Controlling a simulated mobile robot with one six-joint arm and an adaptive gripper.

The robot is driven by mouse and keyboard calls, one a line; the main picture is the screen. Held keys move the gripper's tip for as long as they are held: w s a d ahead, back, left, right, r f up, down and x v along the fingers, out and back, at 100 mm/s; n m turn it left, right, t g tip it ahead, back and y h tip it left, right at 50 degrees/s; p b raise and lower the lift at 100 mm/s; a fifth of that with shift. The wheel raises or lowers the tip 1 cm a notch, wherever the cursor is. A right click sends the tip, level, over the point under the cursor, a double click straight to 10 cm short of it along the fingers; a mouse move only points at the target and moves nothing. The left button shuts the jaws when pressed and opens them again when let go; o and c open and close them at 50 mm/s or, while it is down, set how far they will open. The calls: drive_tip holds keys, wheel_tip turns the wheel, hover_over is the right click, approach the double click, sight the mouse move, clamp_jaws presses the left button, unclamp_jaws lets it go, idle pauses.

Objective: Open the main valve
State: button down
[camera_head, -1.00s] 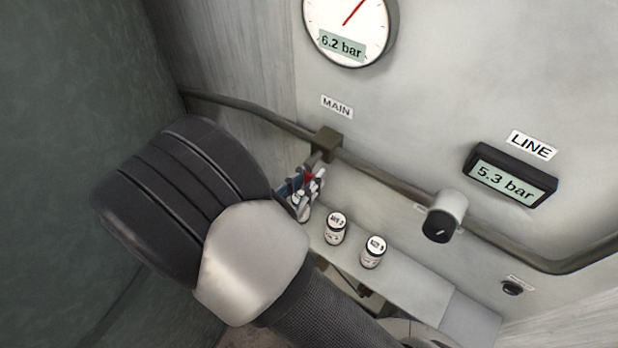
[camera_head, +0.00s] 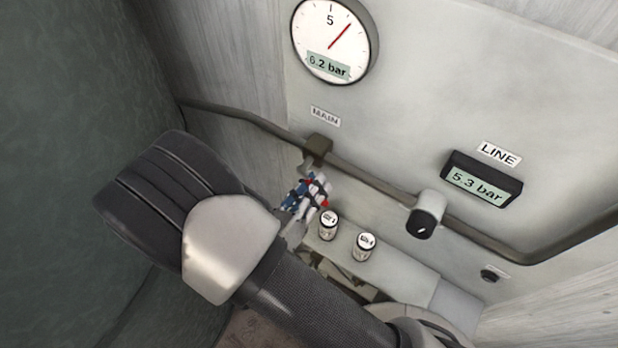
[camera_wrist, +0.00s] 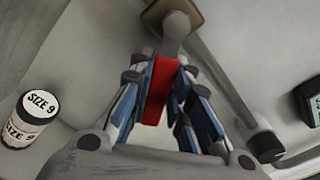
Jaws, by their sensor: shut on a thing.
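The main valve (camera_head: 318,149) is a brownish block on the pipe below the MAIN label (camera_head: 325,117). It also shows at the top of the wrist view (camera_wrist: 172,14). Its red handle (camera_wrist: 158,92) lies between the blue-padded fingers of my gripper (camera_wrist: 160,88), which is shut on it. In the head view my gripper (camera_head: 305,193) is at the valve, just below the block, with bits of red showing at the fingers. Much of the handle is hidden by the fingers.
The round gauge (camera_head: 335,40) reads 6.2 bar and the LINE display (camera_head: 481,180) reads 5.3 bar. Two small labelled jars (camera_head: 328,226) (camera_head: 364,246) stand on the ledge close to my gripper. A black-faced knob (camera_head: 426,221) is on the pipe to the right.

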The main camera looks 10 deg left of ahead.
drive_tip(key=n+p, duration=0.1)
drive_tip(key=d+r+n+p, duration=0.1)
drive_tip(key=n, duration=0.1)
drive_tip(key=shift+s+r, duration=0.2)
drive_tip(key=shift+s, duration=0.05)
drive_tip(key=n+p, duration=0.1)
drive_tip(key=r+n+p, duration=0.1)
drive_tip(key=shift+s+d+n+p, duration=0.1)
drive_tip(key=shift+d+n+p, duration=0.2)
drive_tip(key=n+p, duration=0.1)
drive_tip(key=r+n+p, duration=0.1)
drive_tip(key=n, duration=0.1)
drive_tip(key=r+n+p, duration=0.1)
drive_tip(key=n, duration=0.1)
drive_tip(key=shift+s+d+p, duration=0.1)
drive_tip(key=shift+d+p, duration=0.15)
drive_tip(key=shift+p, duration=0.15)
drive_tip(key=shift+r+n, duration=0.1)
drive_tip(key=shift+n, duration=0.2)
drive_tip(key=c, duration=1.5)
unclamp_jaws()
drive_tip(key=v, duration=1.2)
